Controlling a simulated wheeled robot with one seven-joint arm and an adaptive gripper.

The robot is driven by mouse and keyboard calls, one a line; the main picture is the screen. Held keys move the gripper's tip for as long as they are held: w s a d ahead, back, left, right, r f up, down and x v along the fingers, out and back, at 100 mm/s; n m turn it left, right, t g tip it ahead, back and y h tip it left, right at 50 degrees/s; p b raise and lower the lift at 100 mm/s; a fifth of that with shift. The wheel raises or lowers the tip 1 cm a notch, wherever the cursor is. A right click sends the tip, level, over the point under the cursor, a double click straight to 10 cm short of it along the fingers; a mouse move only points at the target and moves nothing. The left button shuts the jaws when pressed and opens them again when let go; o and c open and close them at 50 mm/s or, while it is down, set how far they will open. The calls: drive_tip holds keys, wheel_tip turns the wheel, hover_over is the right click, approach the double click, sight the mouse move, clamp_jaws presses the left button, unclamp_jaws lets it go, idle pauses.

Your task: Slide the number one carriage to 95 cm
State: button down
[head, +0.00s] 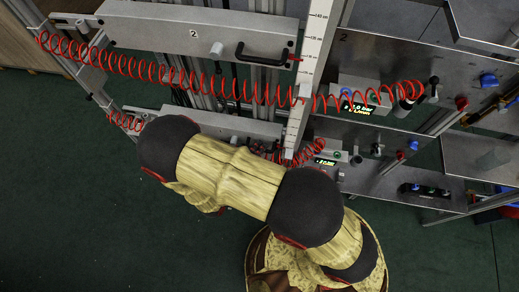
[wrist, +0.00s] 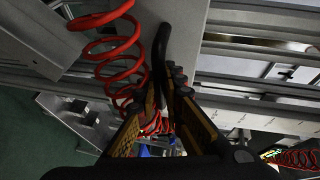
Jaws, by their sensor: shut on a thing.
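In the wrist view my gripper (wrist: 166,84) is closed around a black bar handle (wrist: 161,52), with one finger on each side. The handle stands on a pale grey panel (wrist: 186,30). In the head view the lower grey carriage (head: 240,126) lies below the one marked 2 and is partly covered by my arm; its number does not show. My gripper and the held handle are hidden there. A white upright scale (head: 318,42) with cm marks stands to the right of the carriages; its lower end is near my arm, and its small figures are hard to read.
The upper carriage, marked 2 (head: 150,37), has a free black handle (head: 262,57). A red coiled hose (head: 190,82) stretches across the front; coils also hang beside my gripper (wrist: 112,45). Metal shelves with display boxes (head: 358,98) stand at right. Green floor (head: 75,190) is clear at left.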

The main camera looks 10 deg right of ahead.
wheel_tip(320, 180, up, 10)
drive_tip(key=p, duration=0.7)
drive_tip(key=shift+r+p, duration=0.25)
drive_tip(key=shift+p, duration=0.15)
drive_tip(key=shift+f, duration=0.1)
drive_tip(key=c, duration=2.2)
unclamp_jaws()
drive_tip(key=shift+s+a, duration=0.1)
drive_tip(key=v, duration=1.1)
drive_tip(key=shift+s+a, duration=0.25)
drive_tip(key=shift+s, duration=0.05)
